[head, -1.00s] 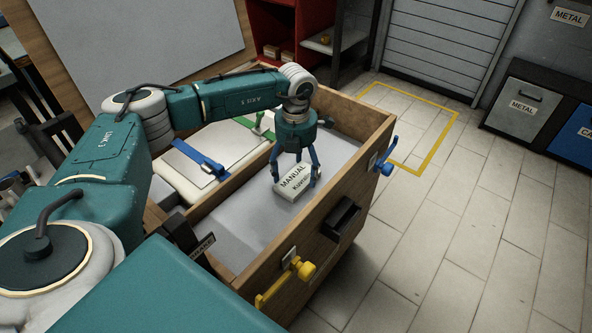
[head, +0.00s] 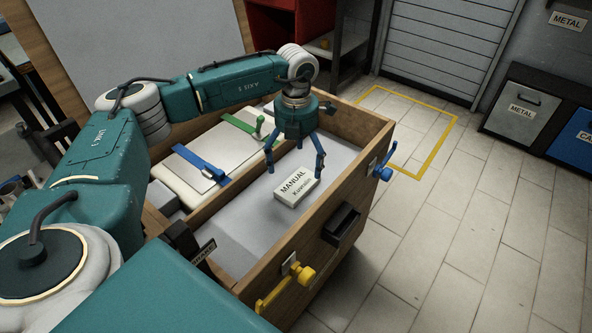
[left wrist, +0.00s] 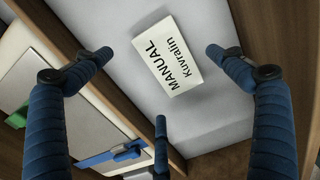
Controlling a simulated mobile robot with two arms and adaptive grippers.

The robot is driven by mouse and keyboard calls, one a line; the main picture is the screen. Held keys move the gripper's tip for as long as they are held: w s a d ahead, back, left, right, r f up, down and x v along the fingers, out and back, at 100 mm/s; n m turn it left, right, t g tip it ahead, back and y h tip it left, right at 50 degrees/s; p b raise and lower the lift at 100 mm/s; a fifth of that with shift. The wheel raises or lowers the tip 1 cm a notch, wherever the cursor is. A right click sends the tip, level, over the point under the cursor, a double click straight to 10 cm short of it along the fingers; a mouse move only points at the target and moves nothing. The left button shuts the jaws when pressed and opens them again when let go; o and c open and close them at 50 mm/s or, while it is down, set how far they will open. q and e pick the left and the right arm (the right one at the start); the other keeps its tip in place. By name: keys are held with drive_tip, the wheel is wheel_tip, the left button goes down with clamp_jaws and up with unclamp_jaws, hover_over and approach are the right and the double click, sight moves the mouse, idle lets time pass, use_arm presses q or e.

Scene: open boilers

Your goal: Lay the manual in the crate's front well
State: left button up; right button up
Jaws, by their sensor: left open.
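The manual (head: 297,187) is a small white block with black lettering. It lies on the grey floor of the crate's front well, apart from the well's walls. The wooden crate (head: 353,205) stands in the middle of the head view. My left gripper (head: 296,165) is open and empty above the manual, its blue fingers spread and clear of it. In the left wrist view the manual (left wrist: 167,55) lies beyond the fingers (left wrist: 160,95), with nothing between them. My right gripper is not in view.
The crate's other well holds a pale padded item (head: 195,170) under a blue strap (head: 205,166) and a green strap (head: 240,124). Yellow (head: 290,285) and blue (head: 384,170) latches stick out from the crate's outside. Tiled floor at right is clear.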

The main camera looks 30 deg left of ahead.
sight(296, 179)
use_arm(q)
wheel_tip(296, 179, up, 6)
drive_tip(key=shift+r+p, duration=0.2)
drive_tip(key=shift+p, duration=0.15)
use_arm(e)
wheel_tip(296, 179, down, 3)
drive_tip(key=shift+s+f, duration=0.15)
